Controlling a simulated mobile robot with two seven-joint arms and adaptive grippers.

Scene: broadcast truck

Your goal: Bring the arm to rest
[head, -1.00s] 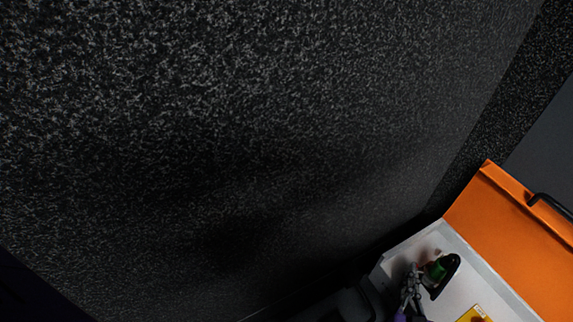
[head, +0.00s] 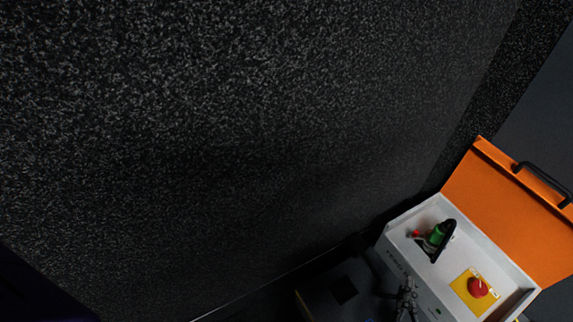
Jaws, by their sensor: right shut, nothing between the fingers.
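My right gripper (head: 408,287) is low in the head view, right of centre. It is shut with nothing between its fingers. It shows against the outer front wall of a white box (head: 406,270), near the box's left part; I cannot tell the gap between them. My left gripper is not in view.
The white box has a raised orange lid (head: 508,215) with a black handle (head: 543,181). Inside are a green and black item (head: 437,236) and a yellow plate (head: 461,286) with a red knob (head: 478,288). Speckled dark floor (head: 230,130) fills most of the view.

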